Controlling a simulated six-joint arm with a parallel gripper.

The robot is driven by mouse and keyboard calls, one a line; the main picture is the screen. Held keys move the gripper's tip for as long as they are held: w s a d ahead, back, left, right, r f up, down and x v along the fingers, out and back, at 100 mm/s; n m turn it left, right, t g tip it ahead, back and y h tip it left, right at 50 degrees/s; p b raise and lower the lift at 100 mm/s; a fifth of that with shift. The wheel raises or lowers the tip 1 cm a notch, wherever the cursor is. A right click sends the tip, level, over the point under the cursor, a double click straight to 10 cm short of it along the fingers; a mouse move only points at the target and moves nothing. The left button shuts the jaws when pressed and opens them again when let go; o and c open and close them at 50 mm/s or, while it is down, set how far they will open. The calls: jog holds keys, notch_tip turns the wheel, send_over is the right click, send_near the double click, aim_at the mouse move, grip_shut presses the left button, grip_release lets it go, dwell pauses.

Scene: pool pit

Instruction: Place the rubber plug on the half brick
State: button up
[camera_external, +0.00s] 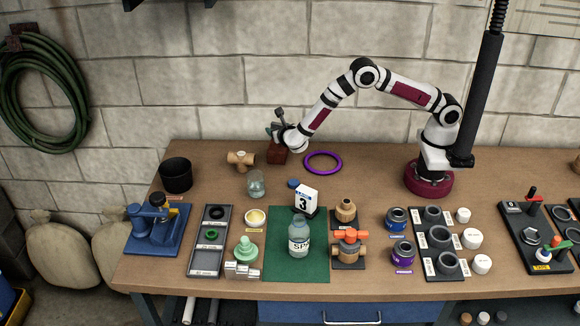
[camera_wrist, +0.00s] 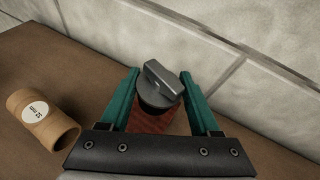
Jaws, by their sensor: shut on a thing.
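The rubber plug (camera_wrist: 160,86) is dark grey and round with a raised bar on top. In the wrist view it sits between the two green fingers of my gripper (camera_wrist: 160,90). The half brick (camera_wrist: 158,121) is reddish and shows directly below the plug. In the external view the half brick (camera_external: 277,154) lies at the back of the bench, with my gripper (camera_external: 277,132) just above it. The plug is hard to make out there. I cannot tell whether the plug touches the brick.
A tan pipe tee (camera_external: 241,160) lies just left of the brick, and its labelled end shows in the wrist view (camera_wrist: 42,118). A purple ring (camera_external: 323,162) lies to the right. A glass jar (camera_external: 256,184) stands in front. The block wall is close behind.

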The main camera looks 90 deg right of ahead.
jog(key=shift+f, duration=1.8)
jog(key=shift+f, duration=0.1)
jog(key=o, duration=1.4)
jog(key=shift+c, duration=0.2)
